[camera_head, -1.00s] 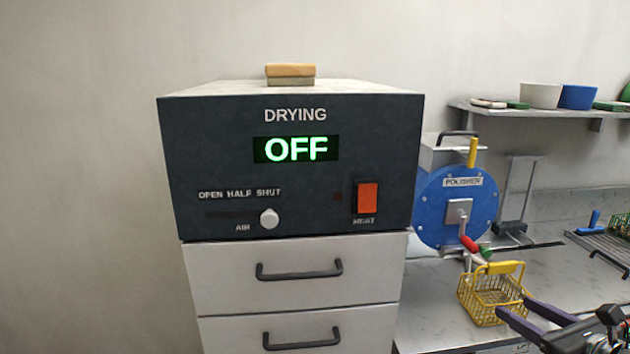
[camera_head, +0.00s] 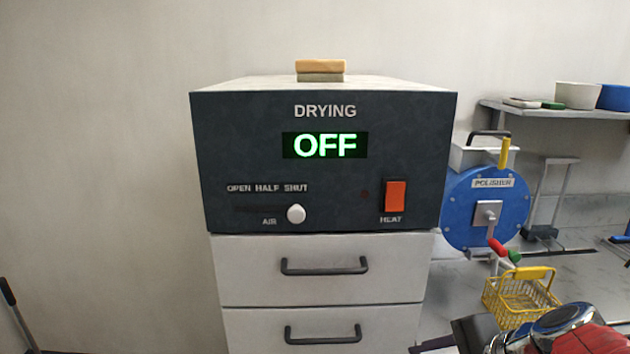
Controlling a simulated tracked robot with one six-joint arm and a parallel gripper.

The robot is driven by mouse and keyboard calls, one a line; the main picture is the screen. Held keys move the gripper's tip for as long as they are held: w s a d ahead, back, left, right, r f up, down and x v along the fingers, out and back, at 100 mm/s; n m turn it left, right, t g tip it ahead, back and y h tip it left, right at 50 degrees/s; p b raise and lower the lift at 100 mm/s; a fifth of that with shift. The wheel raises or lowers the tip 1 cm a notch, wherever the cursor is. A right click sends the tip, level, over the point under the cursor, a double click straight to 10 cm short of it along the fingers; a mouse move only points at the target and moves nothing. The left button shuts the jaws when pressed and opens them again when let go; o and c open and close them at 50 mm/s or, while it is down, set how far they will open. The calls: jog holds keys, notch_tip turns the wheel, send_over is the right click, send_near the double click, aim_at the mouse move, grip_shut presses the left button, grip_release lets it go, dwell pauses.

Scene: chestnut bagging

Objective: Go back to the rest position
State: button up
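My arm shows at the lower right, in front of the counter, with red and chrome link parts. My gripper (camera_head: 432,347) is partly in view at the bottom edge, a dark finger pointing left. Its fingertips are mostly cut off, so its opening cannot be told. The drying cabinet (camera_head: 323,170) stands ahead, its display reading OFF. Its white air knob (camera_head: 296,214) is at the right end of its slot, below SHUT. The orange heat switch (camera_head: 396,195) is on the panel's right.
Two drawers (camera_head: 325,268) sit under the cabinet. A blue polisher (camera_head: 484,208) and a yellow wire basket (camera_head: 520,297) stand on the counter to the right. A shelf (camera_head: 560,112) holds bowls. A wooden block (camera_head: 320,67) lies on the cabinet. A dark handle (camera_head: 8,292) shows at lower left.

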jog(key=s+a+n+h, duration=0.1)
jog(key=s+n+h, duration=0.1)
jog(key=n, duration=0.5)
jog(key=s+a+r+n+h, duration=0.1)
jog(key=s+a+n+h, duration=0.1)
jog(key=s+n, duration=0.3)
jog(key=n, duration=0.3)
jog(key=shift+s+a+r+g+h, duration=0.2)
jog(key=shift+s+a+g+h, duration=0.1)
jog(key=shift+h, duration=0.1)
